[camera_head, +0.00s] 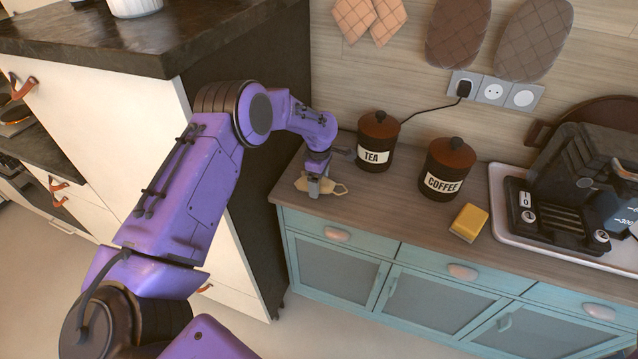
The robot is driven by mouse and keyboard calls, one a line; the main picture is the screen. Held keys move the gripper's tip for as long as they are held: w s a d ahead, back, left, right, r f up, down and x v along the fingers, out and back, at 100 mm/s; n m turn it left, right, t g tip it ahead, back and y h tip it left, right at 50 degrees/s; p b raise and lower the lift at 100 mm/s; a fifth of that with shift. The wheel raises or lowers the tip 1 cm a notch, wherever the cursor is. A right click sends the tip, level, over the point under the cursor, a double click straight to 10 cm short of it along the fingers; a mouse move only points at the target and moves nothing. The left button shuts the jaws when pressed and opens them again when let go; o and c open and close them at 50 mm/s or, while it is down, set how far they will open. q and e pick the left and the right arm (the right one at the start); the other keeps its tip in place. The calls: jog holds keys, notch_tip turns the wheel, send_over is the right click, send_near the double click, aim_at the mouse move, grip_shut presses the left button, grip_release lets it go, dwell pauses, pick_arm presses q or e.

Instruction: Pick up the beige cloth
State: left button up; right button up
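The beige cloth (337,188) lies on the wooden counter near its left end, in front of the tea canister. My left gripper (314,193) points down over the cloth's middle and hides part of it. Its fingertips are at or very close to the cloth. They are too small here to show whether they are apart or closed on it. The cloth looks flat on the counter. My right gripper is out of view.
The tea canister (377,143) stands close behind the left gripper. The coffee canister (446,170) and a yellow sponge (469,222) are farther right. A black appliance (570,175) sits on a white tray. A tall cabinet (225,225) borders the counter's left end.

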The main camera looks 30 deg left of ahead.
pick_arm(q)
jog(key=shift+c, duration=1.3)
jog(key=shift+w+r+b, duration=0.1)
jog(key=shift+r+b, duration=0.35)
jog(key=shift+b, duration=0.1)
jog(key=shift+r+b, duration=0.55)
jog(key=shift+r, duration=0.1)
jog(key=s+d+r+b, duration=0.3)
jog(key=s+d+r, duration=0.6)
jog(key=s+r, duration=0.1)
jog(key=shift+s+d+r, duration=0.2)
jog(key=shift+s+r, duration=0.05)
jog(key=shift+r, duration=0.15)
